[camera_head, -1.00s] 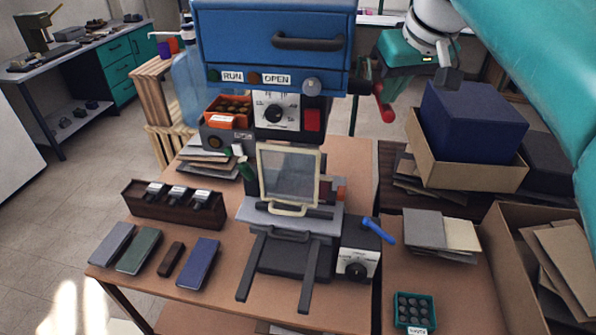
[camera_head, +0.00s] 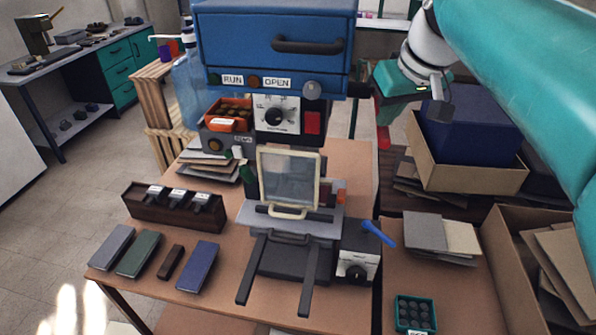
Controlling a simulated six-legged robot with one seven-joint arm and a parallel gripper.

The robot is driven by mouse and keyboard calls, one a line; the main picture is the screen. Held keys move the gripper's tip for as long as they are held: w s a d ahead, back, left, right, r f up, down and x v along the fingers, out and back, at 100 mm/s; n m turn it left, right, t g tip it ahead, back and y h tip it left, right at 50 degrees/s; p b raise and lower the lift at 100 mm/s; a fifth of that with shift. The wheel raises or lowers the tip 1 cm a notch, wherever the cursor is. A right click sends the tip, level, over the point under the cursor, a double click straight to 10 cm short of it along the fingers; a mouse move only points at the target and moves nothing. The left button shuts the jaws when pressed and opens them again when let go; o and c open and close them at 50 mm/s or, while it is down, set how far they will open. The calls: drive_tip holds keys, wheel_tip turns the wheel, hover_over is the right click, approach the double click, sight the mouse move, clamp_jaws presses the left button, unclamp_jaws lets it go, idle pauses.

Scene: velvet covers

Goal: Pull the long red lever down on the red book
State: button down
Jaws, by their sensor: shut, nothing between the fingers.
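The long red lever (camera_head: 383,132) hangs at the right side of the blue press (camera_head: 272,42), its free end pointing down. Its upper part is partly hidden behind my gripper. My gripper (camera_head: 374,90), on the teal and white arm, is at the lever's upper part, to the right of the press. It is shut with nothing held; whether it touches the lever I cannot tell. A clear framed guard (camera_head: 288,178) stands upright below the press head. I see no red book; grey (camera_head: 111,246), green (camera_head: 138,252) and blue (camera_head: 198,266) covers lie on the table.
A control box with a blue handle (camera_head: 378,234) stands right of the guard. An open carton holding a dark blue block (camera_head: 465,135) is below my arm. A dark wooden rack (camera_head: 170,208) stands at the left. Another carton (camera_head: 535,225) is at the lower right.

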sight(387, 130)
drive_tip(key=shift+f, duration=1.75)
drive_tip(key=shift+f, duration=0.15)
drive_tip(key=f, duration=0.3)
drive_tip(key=shift+w, duration=0.2)
drive_tip(key=shift+f, duration=0.15)
drive_tip(key=shift+w+d+f, duration=0.1)
drive_tip(key=shift+w+f, duration=0.15)
drive_tip(key=shift+f, duration=0.6)
drive_tip(key=shift+w+d+f, duration=0.1)
drive_tip(key=shift+w+f, duration=0.15)
drive_tip(key=shift+f, duration=0.65)
